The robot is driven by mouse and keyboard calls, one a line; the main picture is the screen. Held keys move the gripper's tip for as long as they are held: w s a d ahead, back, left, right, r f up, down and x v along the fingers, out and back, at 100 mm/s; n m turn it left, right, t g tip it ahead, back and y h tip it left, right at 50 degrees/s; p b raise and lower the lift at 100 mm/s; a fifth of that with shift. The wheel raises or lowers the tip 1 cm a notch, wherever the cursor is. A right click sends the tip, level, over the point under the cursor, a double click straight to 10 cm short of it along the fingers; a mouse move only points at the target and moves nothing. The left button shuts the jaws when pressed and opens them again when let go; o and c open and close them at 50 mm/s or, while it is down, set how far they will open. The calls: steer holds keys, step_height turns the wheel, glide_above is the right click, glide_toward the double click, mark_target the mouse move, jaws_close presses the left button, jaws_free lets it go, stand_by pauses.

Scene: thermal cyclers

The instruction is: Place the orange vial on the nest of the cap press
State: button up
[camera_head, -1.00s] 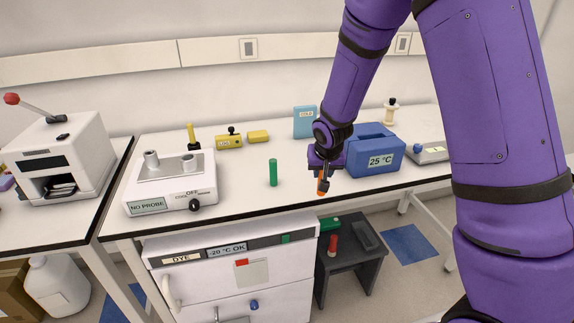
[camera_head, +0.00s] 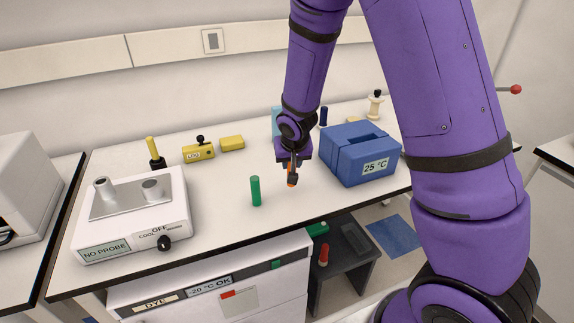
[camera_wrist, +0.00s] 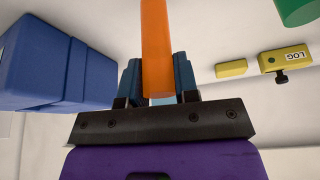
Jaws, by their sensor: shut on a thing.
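The orange vial (camera_head: 291,182) is held in my gripper (camera_head: 292,172) above the bench, to the right of a standing green vial (camera_head: 255,191). In the wrist view the orange vial (camera_wrist: 155,35) stands out between the two fingers of my gripper (camera_wrist: 158,82), which are shut on it. I cannot make out the cap press or its nest for sure. A lever with a red knob (camera_head: 515,89) shows behind my arm at the right, and my arm hides what it belongs to.
A blue box marked 25 °C (camera_head: 362,155) stands close to the right of my gripper. A white device marked NO PROBE (camera_head: 130,215) is at the left. Yellow blocks (camera_head: 198,150) and a cream spool-shaped thing (camera_head: 375,104) stand farther back. The bench front centre is clear.

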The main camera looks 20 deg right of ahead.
steer(key=shift+w+f, duration=0.2)
steer(key=shift+f, duration=1.6)
steer(key=o, duration=0.9)
steer(key=shift+f, duration=0.15)
